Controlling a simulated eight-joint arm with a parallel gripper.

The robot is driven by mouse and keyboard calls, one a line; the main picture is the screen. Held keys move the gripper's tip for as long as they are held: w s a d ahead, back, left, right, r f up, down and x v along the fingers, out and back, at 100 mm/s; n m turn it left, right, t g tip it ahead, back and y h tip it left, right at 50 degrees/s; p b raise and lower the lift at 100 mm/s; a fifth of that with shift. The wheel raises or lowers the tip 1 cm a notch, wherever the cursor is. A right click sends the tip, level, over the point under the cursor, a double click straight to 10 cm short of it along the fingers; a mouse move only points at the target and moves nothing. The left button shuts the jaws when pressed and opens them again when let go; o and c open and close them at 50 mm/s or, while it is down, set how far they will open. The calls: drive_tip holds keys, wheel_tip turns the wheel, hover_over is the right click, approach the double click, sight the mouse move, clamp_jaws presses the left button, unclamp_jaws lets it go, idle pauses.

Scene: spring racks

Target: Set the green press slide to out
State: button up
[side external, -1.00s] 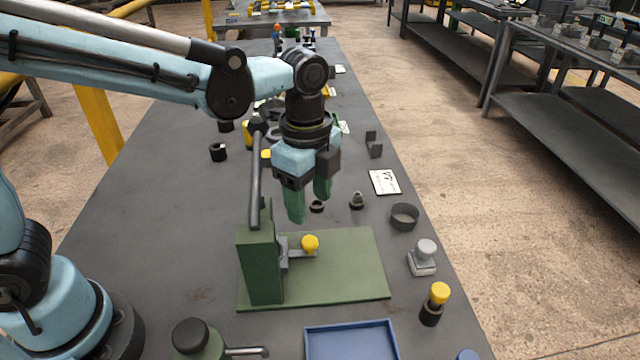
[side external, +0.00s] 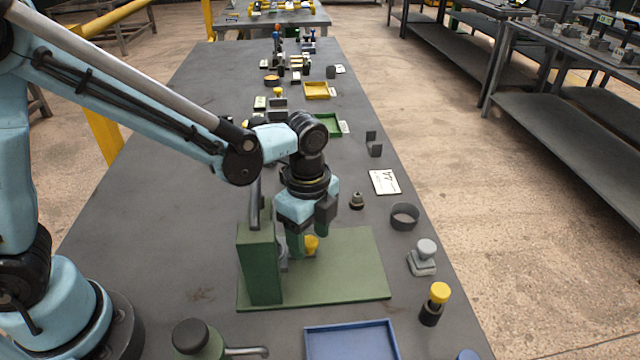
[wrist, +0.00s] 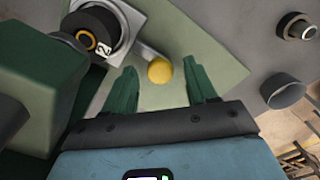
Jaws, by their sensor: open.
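The green press has an upright block (side external: 260,268) on a flat green base plate (side external: 345,262). Its slide ends in a rod with a round yellow knob (side external: 312,243), partly hidden by a finger in the side view. The wrist view shows the knob (wrist: 160,70) on its rod, which runs to a grey metal block (wrist: 105,25) beside the green upright. My gripper (side external: 309,243) points down low over the base plate at the knob. In the wrist view my gripper (wrist: 162,82) is open, with one green finger on either side of the knob; contact cannot be told.
A blue tray (side external: 352,327) and a dark-capped device with a handle (side external: 200,340) stand in front. To the right are a grey-knobbed part (side external: 424,257), a yellow-capped part (side external: 436,303) and a dark ring (side external: 404,217). The base plate's right half is clear.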

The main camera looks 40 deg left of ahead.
clamp_jaws()
drive_tip(key=w+d, duration=0.8)
idle(0.5)
unclamp_jaws()
drive_tip(key=shift+s+a, duration=0.1)
wheel_tip(320, 180, up, 12)
idle(0.7)
